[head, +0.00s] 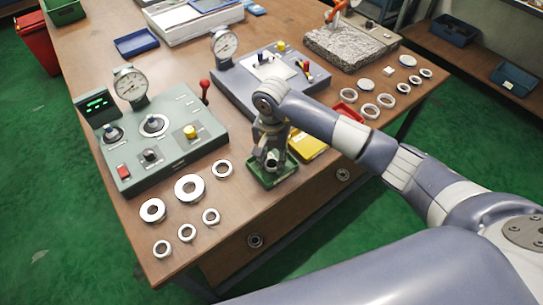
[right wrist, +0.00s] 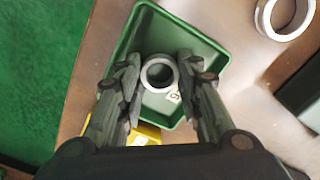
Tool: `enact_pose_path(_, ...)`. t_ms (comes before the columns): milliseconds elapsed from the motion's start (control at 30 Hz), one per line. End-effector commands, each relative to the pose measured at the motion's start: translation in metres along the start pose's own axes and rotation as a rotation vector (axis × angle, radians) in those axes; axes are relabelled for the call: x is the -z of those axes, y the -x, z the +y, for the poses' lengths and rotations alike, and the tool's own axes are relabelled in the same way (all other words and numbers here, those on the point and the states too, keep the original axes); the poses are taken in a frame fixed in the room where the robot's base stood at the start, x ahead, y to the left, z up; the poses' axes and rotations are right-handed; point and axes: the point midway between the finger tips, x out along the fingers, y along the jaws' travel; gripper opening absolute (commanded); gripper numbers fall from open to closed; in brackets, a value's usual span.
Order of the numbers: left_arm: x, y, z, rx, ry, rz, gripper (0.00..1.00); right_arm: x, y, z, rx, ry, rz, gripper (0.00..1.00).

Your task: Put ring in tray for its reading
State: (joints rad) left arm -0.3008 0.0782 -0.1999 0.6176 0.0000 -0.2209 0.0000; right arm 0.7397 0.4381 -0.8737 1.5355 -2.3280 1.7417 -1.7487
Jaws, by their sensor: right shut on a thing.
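My right gripper (head: 270,163) points down over the small green tray (head: 292,168) at the table's front edge. In the right wrist view the gripper (right wrist: 158,80) is shut on a grey metal ring (right wrist: 147,82), one finger on each side. The ring shows inside the outline of the green tray (right wrist: 208,41); I cannot tell whether it touches the tray floor. A yellow tray (head: 312,147) and a red tray (head: 345,112) stand to the right of the green one, partly behind my arm. The gauge station (head: 165,150) has a dial (head: 131,84) and a lit green display (head: 97,104). My left gripper is not in view.
Several loose rings, such as a large one (head: 177,187), lie in front of the gauge station. A second dial station (head: 235,90) stands behind my right wrist. More rings (head: 367,111) and a granite block (head: 350,45) are at the right. The table's front edge is close to the green tray.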

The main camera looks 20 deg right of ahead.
Motion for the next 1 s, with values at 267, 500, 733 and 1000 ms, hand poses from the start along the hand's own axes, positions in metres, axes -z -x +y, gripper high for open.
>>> enact_pose_path(267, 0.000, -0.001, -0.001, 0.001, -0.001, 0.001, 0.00, 0.000, -0.002, -0.001, 0.002, 0.001, 0.001, 0.05)
enact_pose_path(500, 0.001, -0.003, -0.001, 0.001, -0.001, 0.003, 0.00, 0.000, -0.003, -0.001, 0.002, 0.001, 0.000, 0.41)
enact_pose_path(733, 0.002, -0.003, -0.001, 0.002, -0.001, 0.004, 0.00, 0.000, -0.003, -0.001, 0.002, 0.001, 0.000, 0.41)
enact_pose_path(1000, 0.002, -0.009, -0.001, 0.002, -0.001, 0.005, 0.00, 0.002, 0.025, -0.002, 0.007, 0.002, 0.006, 0.41)
